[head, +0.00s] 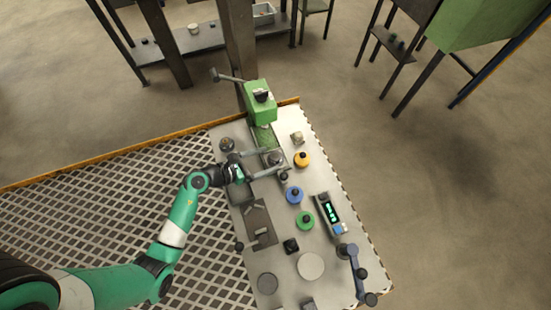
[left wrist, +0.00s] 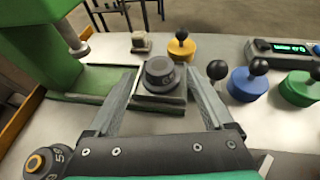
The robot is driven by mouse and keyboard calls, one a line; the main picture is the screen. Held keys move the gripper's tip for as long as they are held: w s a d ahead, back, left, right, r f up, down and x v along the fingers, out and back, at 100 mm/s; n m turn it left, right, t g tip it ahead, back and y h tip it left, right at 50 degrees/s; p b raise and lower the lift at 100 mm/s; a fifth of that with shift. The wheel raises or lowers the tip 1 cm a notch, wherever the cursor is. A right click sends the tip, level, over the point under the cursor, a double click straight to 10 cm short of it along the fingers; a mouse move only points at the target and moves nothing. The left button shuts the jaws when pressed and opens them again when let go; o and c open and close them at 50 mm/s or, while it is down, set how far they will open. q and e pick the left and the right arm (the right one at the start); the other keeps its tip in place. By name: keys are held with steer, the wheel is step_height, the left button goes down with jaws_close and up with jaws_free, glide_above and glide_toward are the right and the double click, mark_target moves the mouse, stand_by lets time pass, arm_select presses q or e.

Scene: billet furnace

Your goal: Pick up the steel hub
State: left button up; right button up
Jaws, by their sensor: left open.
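A dark grey round stepped part, which looks like the steel hub (head: 276,158), sits on a square metal plate in front of the green press (head: 259,98). In the left wrist view the hub (left wrist: 159,74) stands upright on the plate (left wrist: 158,101), between my left gripper's two fingers. My left gripper (head: 274,161) is open, with one finger on each side of the hub. Gaps show on both sides in the left wrist view (left wrist: 161,78). The hub's lower edge is partly hidden. My right gripper is not in view.
Orange (head: 302,160), blue (head: 294,195) and green (head: 305,221) knobbed discs stand right of the hub. A dark ball knob (left wrist: 217,70) is close to the right finger. A small block (head: 297,138) stands behind. A device with a lit display (head: 331,213) lies further right.

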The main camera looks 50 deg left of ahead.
arm_select(q)
steer(key=shift+x, duration=1.1)
jaws_close()
